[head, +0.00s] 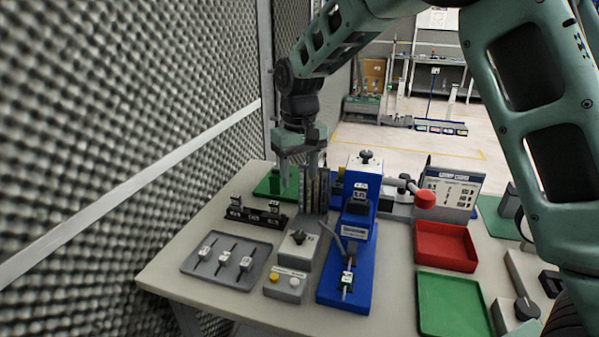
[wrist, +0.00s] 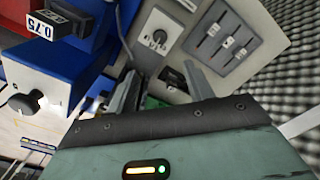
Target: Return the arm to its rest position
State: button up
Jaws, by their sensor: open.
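My arm, teal and black, reaches in from the right of the head view and bends down over the back left of the table. My gripper (head: 301,172) points downward there, above the dark ribbed block and the green piece. In the wrist view my gripper (wrist: 165,95) shows two grey fingers spread apart with nothing held between them. Parts of the table behind the arm and the gripper are hidden.
A foam wall (head: 110,130) stands close on the left.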

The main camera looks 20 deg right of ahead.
jog(key=shift+r, duration=0.35)
jog(key=shift+s, duration=0.1)
jog(key=s+a+n+y, duration=0.1)
jog(key=s+a, duration=0.3)
jog(key=s, duration=0.3)
jog(key=s+a+n, duration=0.2)
jog(key=s+a, duration=0.1)
jog(key=s, duration=0.4)
jog(key=s+f+n, duration=0.2)
jog(key=s+n, duration=0.1)
jog(key=s, duration=1.6)
jog(key=shift+s+d, duration=0.2)
jog(key=shift+d, duration=0.15)
jog(key=shift+c, duration=0.3)
